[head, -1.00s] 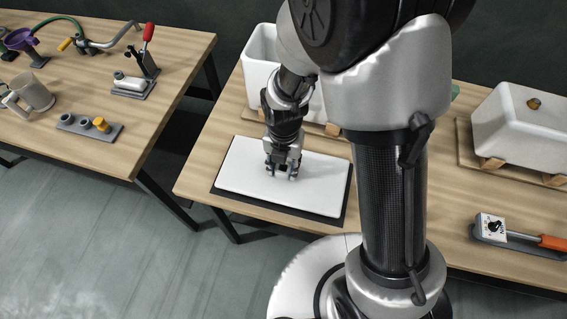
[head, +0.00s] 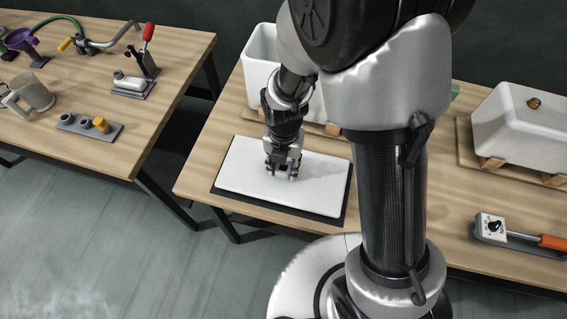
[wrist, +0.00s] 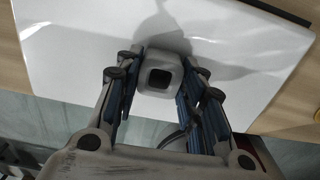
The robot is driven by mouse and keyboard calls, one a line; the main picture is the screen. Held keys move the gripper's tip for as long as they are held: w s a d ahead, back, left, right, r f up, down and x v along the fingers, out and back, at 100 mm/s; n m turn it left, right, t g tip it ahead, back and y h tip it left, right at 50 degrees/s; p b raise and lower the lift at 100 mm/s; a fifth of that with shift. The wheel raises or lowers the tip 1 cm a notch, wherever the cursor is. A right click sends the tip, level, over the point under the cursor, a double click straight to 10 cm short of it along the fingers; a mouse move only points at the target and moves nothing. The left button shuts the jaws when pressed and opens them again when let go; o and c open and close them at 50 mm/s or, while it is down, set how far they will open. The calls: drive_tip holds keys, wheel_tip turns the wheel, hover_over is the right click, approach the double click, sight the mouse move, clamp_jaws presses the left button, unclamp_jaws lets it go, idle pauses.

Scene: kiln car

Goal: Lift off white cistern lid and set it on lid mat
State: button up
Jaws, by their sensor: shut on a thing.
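The white cistern lid (head: 305,186) lies flat over the dark lid mat (head: 338,218), whose edge shows along the near and right sides in the head view. The lid also fills much of the wrist view (wrist: 80,50). My gripper (head: 282,174) is at the lid's left-middle part, pointing down. In the wrist view my gripper (wrist: 160,90) has its fingers on both sides of a pale knob with a dark square top (wrist: 159,77), shut on it. Whether the lid rests fully on the mat is hard to tell.
An open white cistern (head: 262,70) stands behind on a wooden pallet, partly hidden by my arm. Another white cistern with its lid on (head: 515,125) stands at right. A tool with an orange handle (head: 552,242) lies at front right. A second table (head: 60,100) holds several fixtures.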

drive_tip(key=shift+f+b, duration=0.45)
drive_tip(key=shift+f, duration=0.1)
idle(0.5)
drive_tip(key=o, duration=1.4)
drive_tip(key=shift+r, duration=0.15)
wheel_tip(320, 180, up, 8)
drive_tip(key=p, duration=0.6)
idle(0.9)
wheel_tip(320, 180, up, 12)
idle(0.7)
